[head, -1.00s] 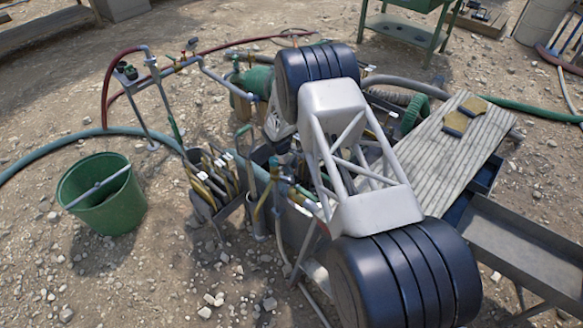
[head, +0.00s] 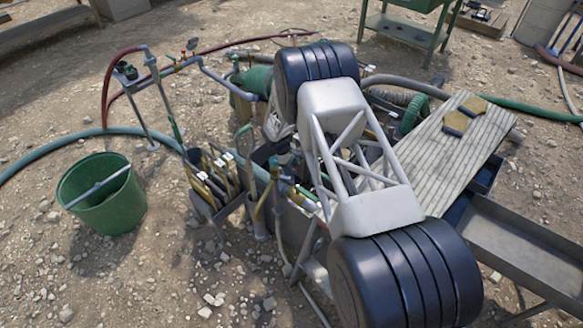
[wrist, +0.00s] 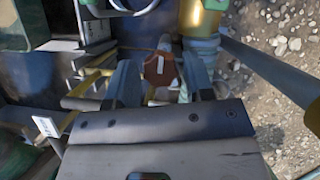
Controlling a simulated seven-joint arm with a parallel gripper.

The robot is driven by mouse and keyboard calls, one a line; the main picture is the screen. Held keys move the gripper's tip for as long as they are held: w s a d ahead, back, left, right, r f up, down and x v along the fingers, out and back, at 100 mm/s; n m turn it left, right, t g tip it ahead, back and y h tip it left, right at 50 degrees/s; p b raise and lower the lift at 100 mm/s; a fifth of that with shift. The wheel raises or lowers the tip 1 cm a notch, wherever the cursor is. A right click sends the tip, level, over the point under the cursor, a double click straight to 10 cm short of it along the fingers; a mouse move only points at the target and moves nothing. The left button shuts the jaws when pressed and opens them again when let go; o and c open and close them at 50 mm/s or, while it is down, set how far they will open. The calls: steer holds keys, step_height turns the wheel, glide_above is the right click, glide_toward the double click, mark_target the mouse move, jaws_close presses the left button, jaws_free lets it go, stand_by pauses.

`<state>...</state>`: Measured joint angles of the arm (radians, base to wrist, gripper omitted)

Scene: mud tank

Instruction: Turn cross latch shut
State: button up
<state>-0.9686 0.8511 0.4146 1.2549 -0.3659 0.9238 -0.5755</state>
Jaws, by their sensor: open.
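My gripper (wrist: 159,66) shows in the wrist view with its two grey fingers apart. Between and beyond the fingertips is a small reddish-brown rounded part (wrist: 157,77) with a pale mark on it. I cannot tell whether this is the cross latch, and no cross shape is clear. No contact between the fingers and this part can be made out. In the head view my arm covers the working spot, and the latch cannot be picked out there.
A brass-coloured fitting (wrist: 203,17) stands just beyond the fingers, with a grey pipe (wrist: 265,65) to the right. In the head view a green bucket (head: 102,196) stands at left, a rack of tagged tools (head: 212,182) nearer, and a ribbed board (head: 465,150) at right.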

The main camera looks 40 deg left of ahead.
steer(key=v, duration=0.7)
steer(key=shift+r, duration=0.3)
steer(key=shift+a, duration=0.15)
stand_by(0.4)
